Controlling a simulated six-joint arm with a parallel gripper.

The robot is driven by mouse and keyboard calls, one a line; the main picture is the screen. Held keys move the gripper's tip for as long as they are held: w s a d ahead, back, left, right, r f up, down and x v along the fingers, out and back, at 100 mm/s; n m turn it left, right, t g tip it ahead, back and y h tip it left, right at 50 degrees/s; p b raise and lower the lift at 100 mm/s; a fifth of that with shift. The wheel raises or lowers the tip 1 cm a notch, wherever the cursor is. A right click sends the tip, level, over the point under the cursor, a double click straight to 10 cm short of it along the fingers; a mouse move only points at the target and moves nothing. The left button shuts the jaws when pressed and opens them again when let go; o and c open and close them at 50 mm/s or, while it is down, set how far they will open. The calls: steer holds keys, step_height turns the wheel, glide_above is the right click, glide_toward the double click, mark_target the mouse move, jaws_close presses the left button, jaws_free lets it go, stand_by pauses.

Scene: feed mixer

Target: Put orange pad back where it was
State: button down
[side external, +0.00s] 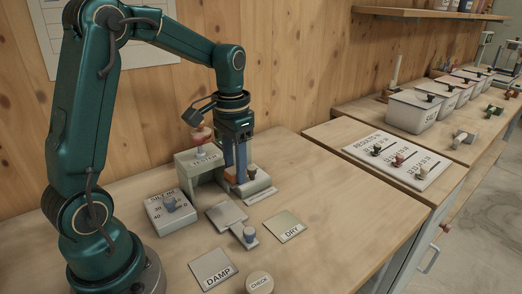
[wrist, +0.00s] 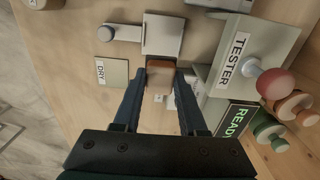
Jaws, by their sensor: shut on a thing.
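The orange pad (wrist: 160,63) shows as a narrow orange-brown strip between my fingertips in the wrist view. My gripper (wrist: 160,74) is shut on it, with the fingers either side. In the side view my gripper (side external: 238,174) points down just right of the grey tester (side external: 192,168), and a bit of the pad (side external: 230,173) shows by the fingers. The fingers hide most of the pad. I cannot tell whether it touches the surface below.
A grey plate with a blue knob (side external: 249,235) lies in front. The DRY plate (side external: 289,226), DAMP plate (side external: 213,268) and CHECK button (side external: 259,282) are nearer the front. A dial box (side external: 168,212) stands left. A dark-knobbed block (side external: 254,181) is close to my gripper. Bare table lies right.

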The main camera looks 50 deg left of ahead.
steer(key=shift+w+d+r+n, duration=0.15)
steer(key=shift+r+n, duration=0.15)
steer(key=w+d+r, duration=0.2)
steer(key=d, duration=0.5)
steer(key=m, duration=0.1)
glide_above(309, 260)
step_height(309, 260, down, 7)
steer(key=shift+a+f, duration=0.1)
steer(key=shift+f, duration=2.1)
steer(key=shift+f, duration=0.1)
steer(key=shift+c, duration=2.3)
jaws_free()
